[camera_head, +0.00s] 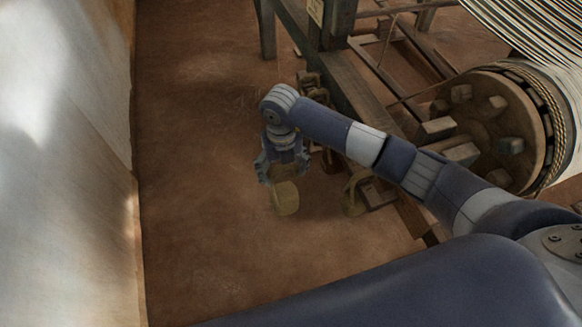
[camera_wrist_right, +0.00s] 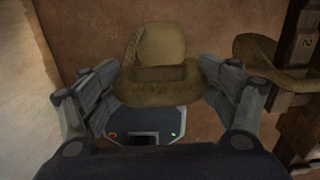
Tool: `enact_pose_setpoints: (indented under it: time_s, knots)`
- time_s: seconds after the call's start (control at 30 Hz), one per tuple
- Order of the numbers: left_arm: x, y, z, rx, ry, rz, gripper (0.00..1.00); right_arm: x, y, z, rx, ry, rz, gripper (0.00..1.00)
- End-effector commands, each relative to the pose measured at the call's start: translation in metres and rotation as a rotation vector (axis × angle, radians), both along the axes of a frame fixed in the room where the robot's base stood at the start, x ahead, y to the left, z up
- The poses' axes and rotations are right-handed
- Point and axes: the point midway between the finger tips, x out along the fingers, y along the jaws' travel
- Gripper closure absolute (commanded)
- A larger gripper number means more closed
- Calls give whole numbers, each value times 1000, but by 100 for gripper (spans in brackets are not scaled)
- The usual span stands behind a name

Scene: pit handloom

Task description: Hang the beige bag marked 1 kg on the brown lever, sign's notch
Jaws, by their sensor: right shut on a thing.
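My right gripper (camera_head: 280,178) is shut on a beige bag (camera_head: 286,199) and holds it to the left of the loom frame. In the right wrist view the bag (camera_wrist_right: 162,45) shows between the two fingers (camera_wrist_right: 160,88), with a thick rim or strap nearest them. No 1 kg mark can be read on it. A pale sign (camera_head: 316,11) is on a loom post at the top, too small to read. I cannot tell which piece is the brown lever, and its notch is not clear. My left gripper is out of view.
Another tan bag or loop (camera_wrist_right: 268,72) is beside dark wood marked 2 (camera_wrist_right: 306,43). More tan pieces (camera_head: 353,195) stand by the frame. A large wooden drum (camera_head: 487,130) is at the right, a pale wall (camera_head: 75,170) at the left. The brown floor (camera_head: 205,190) between is clear.

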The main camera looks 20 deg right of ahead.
Motion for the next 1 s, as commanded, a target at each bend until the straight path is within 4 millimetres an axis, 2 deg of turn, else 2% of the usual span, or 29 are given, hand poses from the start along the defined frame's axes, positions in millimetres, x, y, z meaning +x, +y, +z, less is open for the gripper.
enact_pose_setpoints:
  time_s: [0.6, 1.0]
  knots:
    - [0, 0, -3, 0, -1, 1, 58, 0, 48, 7, 2, -5, 3, 89]
    - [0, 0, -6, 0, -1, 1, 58, -1, 70, 9, 1, -4, 1, 89]
